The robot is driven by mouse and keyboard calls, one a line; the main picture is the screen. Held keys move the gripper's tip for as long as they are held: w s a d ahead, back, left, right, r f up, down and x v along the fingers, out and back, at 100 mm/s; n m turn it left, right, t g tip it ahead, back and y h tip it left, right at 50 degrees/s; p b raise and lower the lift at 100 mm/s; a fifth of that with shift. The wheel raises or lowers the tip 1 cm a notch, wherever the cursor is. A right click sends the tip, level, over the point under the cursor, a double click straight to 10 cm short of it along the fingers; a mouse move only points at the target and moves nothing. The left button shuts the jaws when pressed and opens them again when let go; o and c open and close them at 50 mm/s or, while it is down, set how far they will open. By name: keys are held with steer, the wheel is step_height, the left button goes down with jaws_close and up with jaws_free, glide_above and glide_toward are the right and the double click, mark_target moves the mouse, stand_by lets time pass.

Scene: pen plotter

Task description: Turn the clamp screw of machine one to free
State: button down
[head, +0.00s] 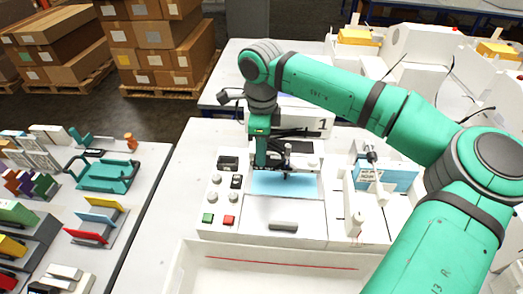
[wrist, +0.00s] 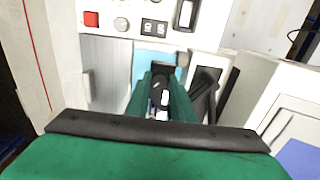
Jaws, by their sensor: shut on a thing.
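Machine one (head: 250,232) is a white plotter on the table, with a "1" on its back panel (head: 322,124). A blue sheet (head: 300,186) lies on its bed; a little of it shows in the wrist view (wrist: 150,57). My gripper (head: 265,163) reaches down over the far part of the bed, at the pen carriage (head: 288,152). In the wrist view, my two green fingers (wrist: 165,92) are closed around a small pale and dark part, which looks like the clamp screw (wrist: 165,98). The fingers hide most of it, so its turn angle cannot be told.
Knobs, a green button (head: 208,218) and a red button (head: 229,221) sit on the panel left of the bed. A grey bar (head: 283,226) lies in front. A second plotter (head: 400,178) stands close on the right. A white tray (head: 190,275) is at the near edge.

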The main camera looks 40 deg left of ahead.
steer(key=shift+r, duration=0.1)
stand_by(0.3)
steer(key=c, duration=1.5)
jaws_free()
steer(key=shift+c, duration=0.2)
step_height(320, 180, up, 11)
